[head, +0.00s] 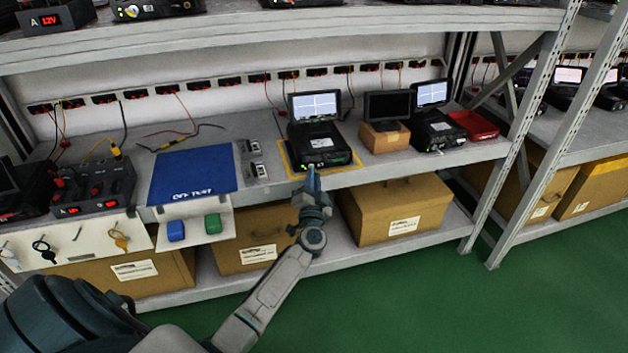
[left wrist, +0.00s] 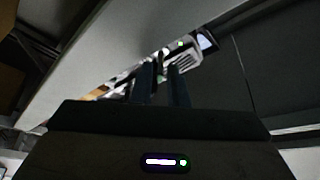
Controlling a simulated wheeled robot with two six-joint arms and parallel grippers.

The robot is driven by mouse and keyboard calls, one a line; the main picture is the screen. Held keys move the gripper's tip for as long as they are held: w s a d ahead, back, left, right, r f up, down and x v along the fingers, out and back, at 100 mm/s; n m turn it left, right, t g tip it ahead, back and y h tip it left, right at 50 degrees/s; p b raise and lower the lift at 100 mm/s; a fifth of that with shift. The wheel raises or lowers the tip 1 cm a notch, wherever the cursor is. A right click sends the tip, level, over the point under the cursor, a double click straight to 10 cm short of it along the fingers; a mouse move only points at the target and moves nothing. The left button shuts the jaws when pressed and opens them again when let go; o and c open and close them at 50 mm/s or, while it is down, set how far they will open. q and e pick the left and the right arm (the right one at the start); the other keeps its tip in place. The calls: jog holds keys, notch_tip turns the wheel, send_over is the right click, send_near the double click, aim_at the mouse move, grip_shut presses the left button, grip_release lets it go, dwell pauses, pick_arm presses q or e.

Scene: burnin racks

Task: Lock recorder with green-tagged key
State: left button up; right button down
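The recorder (head: 320,143) is a black unit with a raised, lit screen, standing inside a yellow outline on the bench. My left gripper (head: 313,180) is just in front of its lower front edge. In the left wrist view, the two dark fingers (left wrist: 165,85) are a little apart and point toward a lit front with a green light. Whether something is held between them is too dark to tell. A white key board (head: 80,248) hangs at the left, with a black-tagged key (head: 43,251) and an orange-tagged key (head: 119,239). I cannot make out a green-tagged key. My right gripper is not in view.
A blue mat (head: 192,173) lies left of the recorder. A small monitor on a brown box (head: 384,138) stands to the right. A rack upright (head: 515,140) stands farther right.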

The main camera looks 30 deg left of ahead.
pick_arm(q)
jog(key=shift+w+a+r, duration=0.1)
jog(key=shift+w+a, duration=0.1)
jog(key=shift+w, duration=0.15)
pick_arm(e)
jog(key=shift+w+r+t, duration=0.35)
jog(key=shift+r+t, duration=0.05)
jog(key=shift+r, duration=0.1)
pick_arm(q)
grip_shut()
